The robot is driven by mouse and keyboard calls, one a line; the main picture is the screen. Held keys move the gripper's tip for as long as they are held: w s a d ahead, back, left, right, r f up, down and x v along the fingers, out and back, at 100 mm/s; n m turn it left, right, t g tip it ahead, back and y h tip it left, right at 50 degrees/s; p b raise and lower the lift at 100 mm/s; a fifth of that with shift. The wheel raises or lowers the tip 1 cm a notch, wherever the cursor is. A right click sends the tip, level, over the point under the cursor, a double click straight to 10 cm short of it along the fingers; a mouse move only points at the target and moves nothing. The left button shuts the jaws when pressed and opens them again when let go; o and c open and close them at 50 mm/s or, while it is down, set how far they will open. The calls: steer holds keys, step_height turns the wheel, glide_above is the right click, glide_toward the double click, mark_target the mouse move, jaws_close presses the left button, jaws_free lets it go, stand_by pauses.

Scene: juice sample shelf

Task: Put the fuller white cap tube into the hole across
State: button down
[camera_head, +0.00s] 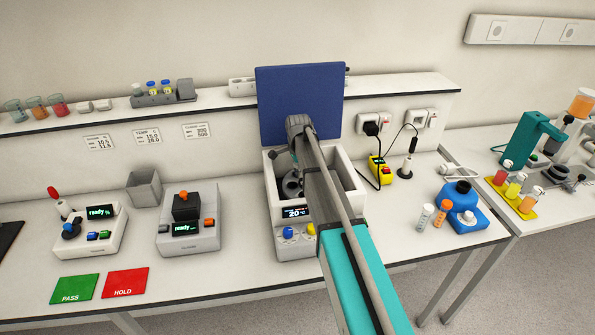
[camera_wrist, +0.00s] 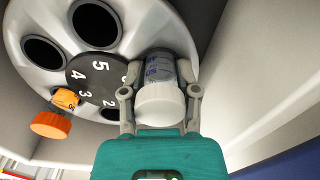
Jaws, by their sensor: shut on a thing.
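In the wrist view my gripper (camera_wrist: 160,78) is shut around a white-capped tube (camera_wrist: 160,104), cap towards me. The tube's far end is at the right side of the pale rotor (camera_wrist: 45,12); I cannot tell how deep it sits in a hole there. An orange-capped tube (camera_wrist: 50,124) stands in the rotor at the lower left. Two dark open holes show at the upper left, and another lies partly hidden below the numbered black hub (camera_wrist: 95,78). In the head view the centrifuge (camera_head: 348,208) has its blue lid (camera_head: 290,92) raised, and my arm hides much of its inside.
The chamber walls (camera_wrist: 250,95) stand close around the rotor. A white-capped tube (camera_head: 424,217) and an orange-capped tube (camera_head: 441,214) stand beside the blue device (camera_head: 463,205). Green (camera_head: 74,288) and red (camera_head: 125,283) pads lie at the front left.

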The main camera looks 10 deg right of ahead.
steer(key=shift+s, duration=0.1)
steer(key=shift+c, duration=1.3)
jaws_free()
steer(key=shift+f, duration=0.15)
steer(key=shift+r, duration=0.2)
